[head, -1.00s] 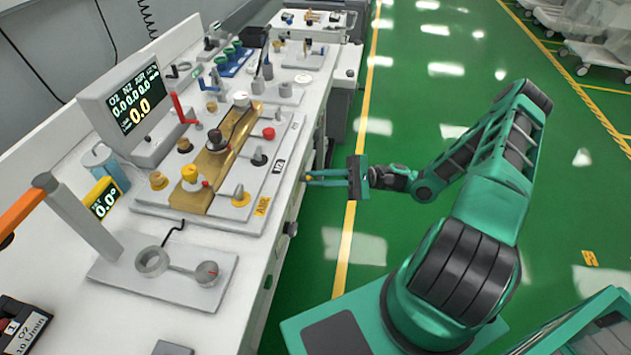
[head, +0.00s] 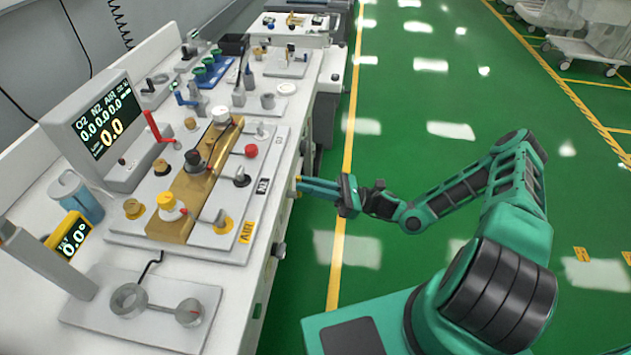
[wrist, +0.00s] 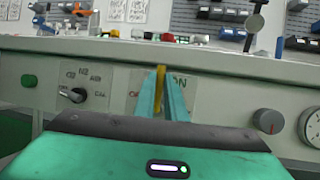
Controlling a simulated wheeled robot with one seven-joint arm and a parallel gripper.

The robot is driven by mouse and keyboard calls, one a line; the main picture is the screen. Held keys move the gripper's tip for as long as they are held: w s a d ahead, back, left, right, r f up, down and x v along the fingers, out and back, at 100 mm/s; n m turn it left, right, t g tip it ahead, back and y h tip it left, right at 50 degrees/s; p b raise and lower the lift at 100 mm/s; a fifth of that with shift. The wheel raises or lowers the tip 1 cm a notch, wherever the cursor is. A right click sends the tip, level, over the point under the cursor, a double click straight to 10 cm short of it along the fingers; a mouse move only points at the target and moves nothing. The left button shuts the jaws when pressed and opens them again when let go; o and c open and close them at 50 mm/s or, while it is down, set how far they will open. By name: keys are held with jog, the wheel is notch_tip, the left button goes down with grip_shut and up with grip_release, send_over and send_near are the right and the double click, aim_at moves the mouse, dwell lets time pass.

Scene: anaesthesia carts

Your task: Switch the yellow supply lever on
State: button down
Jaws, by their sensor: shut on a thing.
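The yellow supply lever (wrist: 160,80) shows in the wrist view as a narrow upright yellow bar on the cart's front panel. It stands between an "ON" label on its right and a partly covered label starting with "O" on its left. My gripper (wrist: 162,92) is shut on it, with one teal finger on each side. In the head view my gripper (head: 299,184) reaches the cart's front face from the right, and the lever cannot be made out there.
Left of the lever is a black selector knob (wrist: 76,95) marked O2, N2 and AIR. The worktop (head: 222,279) overhangs the panel.

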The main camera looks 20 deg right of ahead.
jog(key=shift+w+d+r+t, duration=0.15)
jog(key=shift+w+t, duration=0.25)
jog(key=c, duration=1.8)
grip_release()
jog(key=shift+s, duration=0.1)
jog(key=v, duration=1.1)
